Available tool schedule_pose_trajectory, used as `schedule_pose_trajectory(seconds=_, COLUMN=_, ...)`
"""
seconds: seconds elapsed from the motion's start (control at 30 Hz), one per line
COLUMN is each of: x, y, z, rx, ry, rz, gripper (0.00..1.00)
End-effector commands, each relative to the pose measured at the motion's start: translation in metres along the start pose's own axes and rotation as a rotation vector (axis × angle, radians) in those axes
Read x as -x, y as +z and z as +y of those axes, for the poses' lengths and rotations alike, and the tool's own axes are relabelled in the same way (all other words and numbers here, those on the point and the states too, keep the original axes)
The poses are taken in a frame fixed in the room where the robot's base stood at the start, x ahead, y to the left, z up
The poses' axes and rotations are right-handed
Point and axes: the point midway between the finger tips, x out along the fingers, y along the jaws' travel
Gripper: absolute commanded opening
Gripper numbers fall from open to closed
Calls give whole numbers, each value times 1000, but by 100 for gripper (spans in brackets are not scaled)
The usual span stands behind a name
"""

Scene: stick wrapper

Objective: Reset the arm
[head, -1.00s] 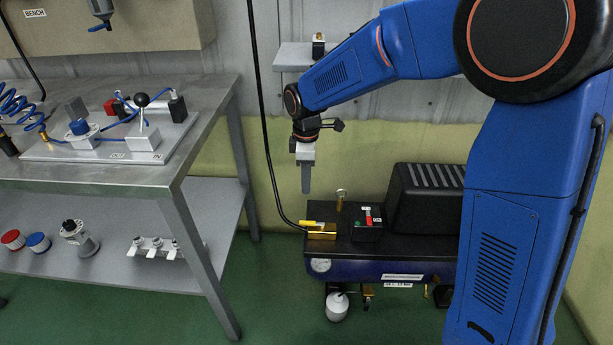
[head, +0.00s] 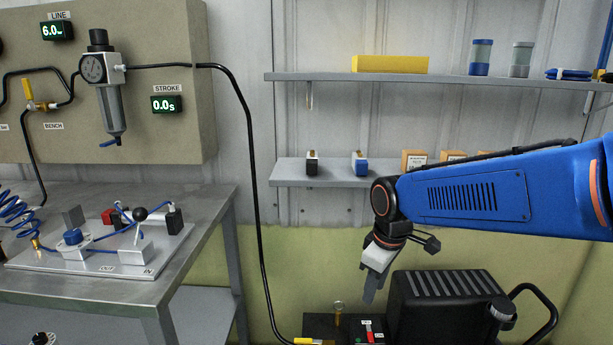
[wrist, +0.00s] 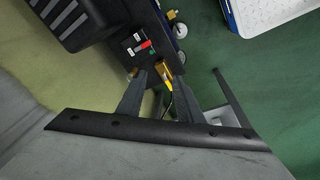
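My blue arm (head: 470,195) reaches in from the right in the head view, with its forearm nearly level. My gripper (head: 369,296) hangs from its end, pointing down and slightly left, above the black compressor top (head: 320,325). In the wrist view, my gripper's two fingers (wrist: 160,76) stand apart with nothing between them. The compressor's red switch (wrist: 146,45) and a brass fitting (wrist: 163,68) show beyond the fingertips there.
The steel bench (head: 190,200) with its valve plate (head: 105,255) is at left. The wall shelves (head: 320,175) stand behind the arm. A black hose (head: 258,200) hangs between. A black ribbed housing (head: 440,300) sits below and right of my gripper.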

Motion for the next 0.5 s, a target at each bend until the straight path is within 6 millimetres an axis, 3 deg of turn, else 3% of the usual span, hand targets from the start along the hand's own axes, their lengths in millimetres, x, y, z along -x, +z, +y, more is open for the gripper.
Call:
schedule_pose_trajectory(seconds=0.2, x=26, y=60, z=-5, rx=-208, ry=43, rz=44, gripper=33)
schedule_pose_trajectory(seconds=0.5, x=46, y=134, z=-24, rx=-490, ry=95, rz=108, gripper=33)
